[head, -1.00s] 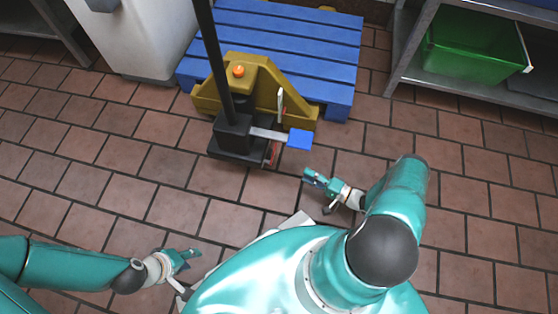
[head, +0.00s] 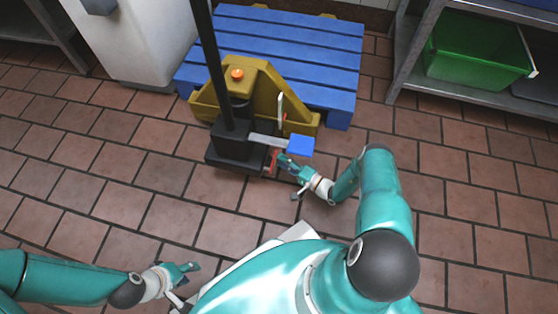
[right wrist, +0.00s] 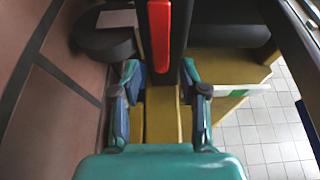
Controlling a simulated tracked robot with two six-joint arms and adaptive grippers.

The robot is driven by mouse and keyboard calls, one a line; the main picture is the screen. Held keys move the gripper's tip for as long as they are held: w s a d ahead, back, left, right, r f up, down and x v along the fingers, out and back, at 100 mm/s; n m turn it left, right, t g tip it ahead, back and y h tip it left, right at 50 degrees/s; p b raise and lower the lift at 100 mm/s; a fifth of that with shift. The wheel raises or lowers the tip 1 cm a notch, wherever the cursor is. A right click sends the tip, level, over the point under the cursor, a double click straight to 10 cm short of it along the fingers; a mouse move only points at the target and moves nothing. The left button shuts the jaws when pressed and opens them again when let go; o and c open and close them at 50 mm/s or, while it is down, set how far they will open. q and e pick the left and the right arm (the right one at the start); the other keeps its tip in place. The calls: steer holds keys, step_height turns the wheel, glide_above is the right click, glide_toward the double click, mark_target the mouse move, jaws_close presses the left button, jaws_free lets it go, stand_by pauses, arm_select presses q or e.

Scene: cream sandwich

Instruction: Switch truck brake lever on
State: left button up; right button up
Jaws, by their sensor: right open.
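The pallet truck (head: 250,90) has a yellow body, a black base and a tall black handle. A small red lever (head: 272,162) sits low at the right side of the black base. In the right wrist view the red lever (right wrist: 160,35) stands upright just ahead of and between the two fingers, with no clear contact. My right gripper (head: 283,158) is open and close beside the lever, under the blue pedal; it also shows in the right wrist view (right wrist: 160,75). My left gripper (head: 194,273) appears open and empty, low over the floor at the left.
A blue pedal (head: 300,145) on a grey bar juts out above my right gripper. A blue pallet (head: 320,65) lies behind the truck. A metal shelf (head: 405,70) with a green crate (head: 470,60) stands at the right. Tiled floor to the right is clear.

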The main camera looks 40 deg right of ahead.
steer(key=shift+x, duration=1.1)
steer(key=shift+s, duration=0.1)
jaws_close()
